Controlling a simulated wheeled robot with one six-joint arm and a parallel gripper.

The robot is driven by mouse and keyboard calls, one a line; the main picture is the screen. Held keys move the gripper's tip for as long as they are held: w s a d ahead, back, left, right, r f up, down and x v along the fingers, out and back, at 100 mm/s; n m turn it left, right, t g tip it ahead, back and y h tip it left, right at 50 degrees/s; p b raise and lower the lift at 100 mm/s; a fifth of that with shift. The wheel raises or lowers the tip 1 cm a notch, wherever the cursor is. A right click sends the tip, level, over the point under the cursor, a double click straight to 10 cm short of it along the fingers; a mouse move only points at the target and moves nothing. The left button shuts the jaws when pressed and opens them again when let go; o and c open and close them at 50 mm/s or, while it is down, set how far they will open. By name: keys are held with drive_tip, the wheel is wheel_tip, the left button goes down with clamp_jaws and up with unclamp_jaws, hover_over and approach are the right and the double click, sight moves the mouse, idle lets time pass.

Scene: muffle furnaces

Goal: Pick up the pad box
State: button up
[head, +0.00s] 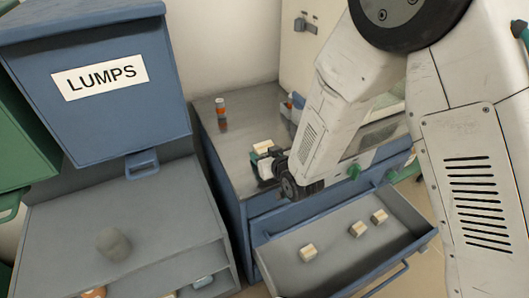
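My gripper (267,163) is low over the metal-topped cabinet (238,135), at the end of my arm coming from the upper right. A small cream box (263,146) with a dark band shows right at the gripper's far side. The gripper covers part of it, and I cannot tell whether the fingers hold it or are only beside it. The open drawer (345,276) below holds three similar cream boxes: one at the left (308,252), one in the middle (357,229) and one at the right (379,216). No label naming a pad box is readable.
A blue bin labelled LUMPS (120,95) stands at the left above a grey surface with a grey lump (114,243). The open drawer juts out at the front. My arm hides the cabinet's right side.

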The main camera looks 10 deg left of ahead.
drive_tip(key=c, duration=0.5)
drive_tip(key=shift+o, duration=0.2)
